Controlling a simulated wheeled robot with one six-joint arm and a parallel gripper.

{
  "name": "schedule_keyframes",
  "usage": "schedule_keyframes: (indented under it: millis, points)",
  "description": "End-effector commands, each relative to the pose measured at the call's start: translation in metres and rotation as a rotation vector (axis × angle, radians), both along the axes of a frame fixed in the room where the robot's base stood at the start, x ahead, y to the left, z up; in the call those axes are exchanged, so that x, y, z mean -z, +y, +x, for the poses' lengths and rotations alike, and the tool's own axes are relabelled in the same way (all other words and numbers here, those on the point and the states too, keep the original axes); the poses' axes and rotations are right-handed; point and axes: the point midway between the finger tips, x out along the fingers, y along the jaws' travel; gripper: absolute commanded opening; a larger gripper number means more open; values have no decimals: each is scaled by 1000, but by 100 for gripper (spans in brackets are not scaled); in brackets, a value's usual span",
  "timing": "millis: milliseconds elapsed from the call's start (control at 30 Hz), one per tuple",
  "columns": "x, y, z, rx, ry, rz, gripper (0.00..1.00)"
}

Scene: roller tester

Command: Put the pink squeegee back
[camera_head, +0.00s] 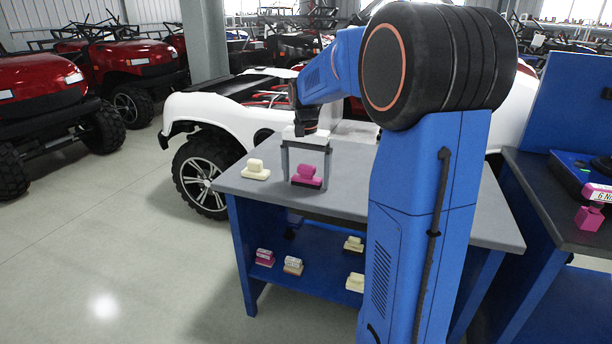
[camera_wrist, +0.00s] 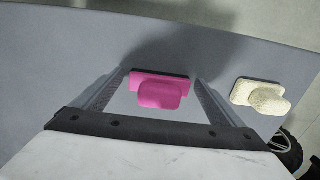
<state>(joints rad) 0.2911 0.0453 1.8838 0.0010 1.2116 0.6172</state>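The pink squeegee (camera_head: 306,176) stands on the grey top of the workbench (camera_head: 455,205). It also shows in the wrist view (camera_wrist: 160,92), with its dark base edge toward the far side. My gripper (camera_head: 306,184) points down over it, with one finger on each side. In the wrist view my gripper (camera_wrist: 161,76) is open, and a narrow gap shows between each finger and the squeegee. Whether the fingertips touch the bench top is hard to tell.
Another pink item (camera_head: 588,218) is on the right-hand bench. A white vehicle (camera_head: 205,112) stands behind.

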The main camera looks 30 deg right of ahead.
Motion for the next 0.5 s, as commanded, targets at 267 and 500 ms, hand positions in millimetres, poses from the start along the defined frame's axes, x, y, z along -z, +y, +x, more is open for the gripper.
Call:
schedule_keyframes:
  millis: [267, 500]
  points:
    - [0, 0, 0, 0, 0, 0, 93]
    - [-19, 0, 1, 0, -3, 0, 93]
